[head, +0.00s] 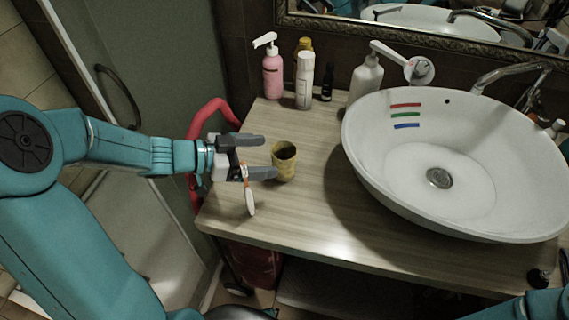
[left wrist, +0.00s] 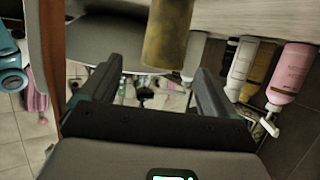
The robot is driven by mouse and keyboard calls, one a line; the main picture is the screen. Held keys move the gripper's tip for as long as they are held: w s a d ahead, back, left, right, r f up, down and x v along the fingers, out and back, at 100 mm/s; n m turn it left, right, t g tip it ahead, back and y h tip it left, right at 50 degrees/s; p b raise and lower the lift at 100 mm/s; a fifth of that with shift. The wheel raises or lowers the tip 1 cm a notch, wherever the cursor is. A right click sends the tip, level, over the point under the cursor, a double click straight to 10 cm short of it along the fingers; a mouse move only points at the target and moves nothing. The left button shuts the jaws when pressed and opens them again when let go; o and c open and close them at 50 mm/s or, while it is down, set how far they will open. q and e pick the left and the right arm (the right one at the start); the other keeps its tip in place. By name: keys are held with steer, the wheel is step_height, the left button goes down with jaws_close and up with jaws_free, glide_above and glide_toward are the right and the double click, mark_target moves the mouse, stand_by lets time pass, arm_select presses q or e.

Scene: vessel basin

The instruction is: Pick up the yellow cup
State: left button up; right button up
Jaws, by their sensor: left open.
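The yellow cup (head: 285,163) stands upright on the wooden counter, left of the basin, with its open top up. My left gripper (head: 270,157) reaches in from the left with its two dark fingers apart. The fingertips are close to the cup's left side; I cannot tell whether the lower one touches it. In the left wrist view the cup (left wrist: 168,35) shows at the top, ahead of the open, empty fingers (left wrist: 158,72). Its upper part in that view is cut off by the frame. My right gripper is not in view.
An orange and white toothbrush-like object (head: 249,195) shows just below my left gripper. A pink pump bottle (head: 272,76), a white bottle (head: 304,82) and a white pump bottle (head: 366,82) stand behind. The white basin (head: 400,165) fills the right. Counter in front of the cup is clear.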

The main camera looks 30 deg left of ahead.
mark_target(273, 157)
arm_select(q)
steer(key=x, duration=0.4)
steer(key=f+b+x, duration=0.1)
steer(key=x, duration=0.2)
steer(key=shift+a, duration=0.4)
steer(key=shift+s+r, duration=0.1)
steer(key=shift+r, duration=0.05)
steer(key=c, duration=1)
